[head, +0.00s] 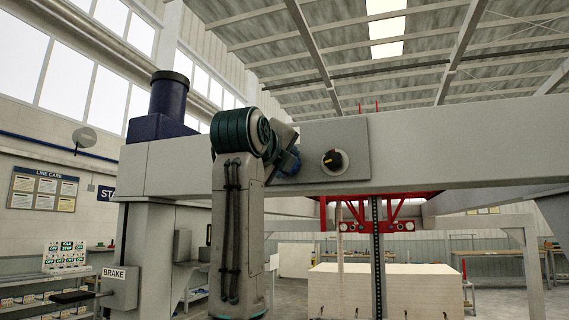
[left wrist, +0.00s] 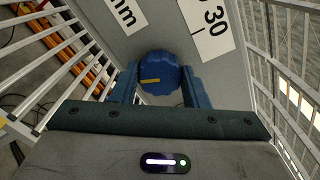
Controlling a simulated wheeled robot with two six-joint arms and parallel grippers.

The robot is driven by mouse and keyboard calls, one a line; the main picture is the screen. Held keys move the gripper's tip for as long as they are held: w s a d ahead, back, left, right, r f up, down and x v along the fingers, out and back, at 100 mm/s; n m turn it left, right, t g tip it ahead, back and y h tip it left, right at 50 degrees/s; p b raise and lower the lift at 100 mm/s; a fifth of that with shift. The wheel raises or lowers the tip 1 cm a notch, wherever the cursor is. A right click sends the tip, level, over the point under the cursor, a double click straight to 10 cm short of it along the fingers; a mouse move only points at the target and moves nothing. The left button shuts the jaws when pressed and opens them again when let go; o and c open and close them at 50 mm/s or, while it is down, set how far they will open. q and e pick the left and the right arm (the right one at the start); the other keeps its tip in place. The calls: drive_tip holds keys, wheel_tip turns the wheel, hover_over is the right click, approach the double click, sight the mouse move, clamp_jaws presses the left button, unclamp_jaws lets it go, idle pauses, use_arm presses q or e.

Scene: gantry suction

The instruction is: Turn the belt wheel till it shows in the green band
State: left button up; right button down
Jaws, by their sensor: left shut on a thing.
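A round blue wheel (left wrist: 158,66) with a ribbed rim and a yellow pointer mark sits on a grey panel in the left wrist view. The blue fingers of my left gripper (left wrist: 160,84) are on either side of it, shut on it. The yellow mark points to the left. In the head view my left gripper (head: 288,162) is at the beam's face, partly hidden by my own wrist, and the wheel cannot be made out clearly there. No green band shows in either view. My right gripper is not in view.
White scale labels (left wrist: 208,30) with "mm" and "30" are beside the wheel. A black knob with an orange mark (head: 333,160) is on the beam panel (head: 354,134), just right of my gripper. A brake box (head: 120,287) stands lower left. White railings flank the wrist.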

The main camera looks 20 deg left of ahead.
use_arm(q)
drive_tip(key=shift+f, duration=0.1)
drive_tip(key=o, duration=1)
drive_tip(key=s+b, duration=0.2)
drive_tip(key=s, duration=0.3)
drive_tip(key=s+b, duration=0.3)
drive_tip(key=s, duration=0.2)
drive_tip(key=shift+s+a, duration=0.2)
drive_tip(key=shift+s, duration=0.2)
